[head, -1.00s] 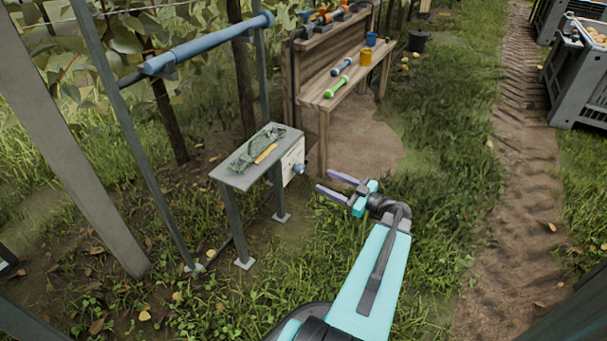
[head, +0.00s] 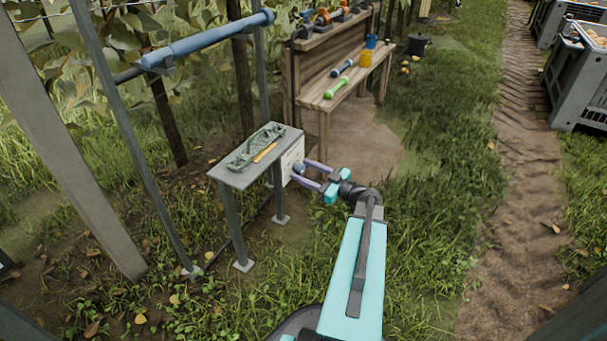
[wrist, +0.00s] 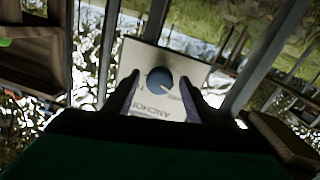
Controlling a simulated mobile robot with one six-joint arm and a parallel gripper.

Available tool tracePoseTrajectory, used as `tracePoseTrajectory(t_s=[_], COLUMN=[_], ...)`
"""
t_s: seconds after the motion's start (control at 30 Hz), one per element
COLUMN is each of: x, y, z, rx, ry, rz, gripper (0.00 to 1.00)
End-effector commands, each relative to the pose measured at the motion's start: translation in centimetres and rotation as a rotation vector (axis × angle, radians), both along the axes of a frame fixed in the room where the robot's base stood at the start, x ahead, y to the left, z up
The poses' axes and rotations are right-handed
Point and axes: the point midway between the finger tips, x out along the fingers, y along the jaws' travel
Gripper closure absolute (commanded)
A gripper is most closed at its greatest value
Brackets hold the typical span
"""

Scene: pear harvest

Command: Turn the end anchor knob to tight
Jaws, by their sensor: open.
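The anchor knob (wrist: 160,80) is a round blue-grey dial with a light pointer mark. It sits on a white panel (wrist: 193,68) with lettering that reads in part "ANCHOR", upside down in the wrist view. The panel is on the end of a small grey metal stand (head: 232,180). My gripper (head: 299,174) is open, with its two purple fingers reaching to the panel and the knob between them. In the wrist view the fingers (wrist: 157,95) lie on either side of the knob, with gaps visible. Whether they touch the panel I cannot tell.
A green tool and a yellow pencil-like item (head: 265,153) lie on the stand's top. A wooden bench (head: 345,95) with coloured tools and cups stands behind. A blue tube (head: 210,42) runs above left. Grass to the right is free; grey crates (head: 577,85) stand farther right.

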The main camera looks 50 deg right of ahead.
Motion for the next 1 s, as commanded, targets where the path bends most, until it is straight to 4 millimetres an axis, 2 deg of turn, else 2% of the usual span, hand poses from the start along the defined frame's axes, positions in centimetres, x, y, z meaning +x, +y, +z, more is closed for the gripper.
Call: tracePoseTrajectory(t_s=[0.3, 0.53, 0.57, 0.6, 0.67, 1.0], x=[0.1, 0.1, 0.0, 0.1, 0.1, 0.0], y=[0.1, 0.1, 1.4, 0.7, 0.4, 0.2], z=[0.0, 0.0, 0.1, 0.0, 0.0, 0.0], rx=[0.000, 0.000, 0.001, 0.001, 0.001, 0.063], ry=[0.000, 0.000, 0.001, 0.001, 0.001, 0.017], rz=[0.001, 0.001, 0.004, 0.004, 0.005, 0.005], gripper=[0.51, 0.90, 0.90, 0.90, 0.90, 0.90])
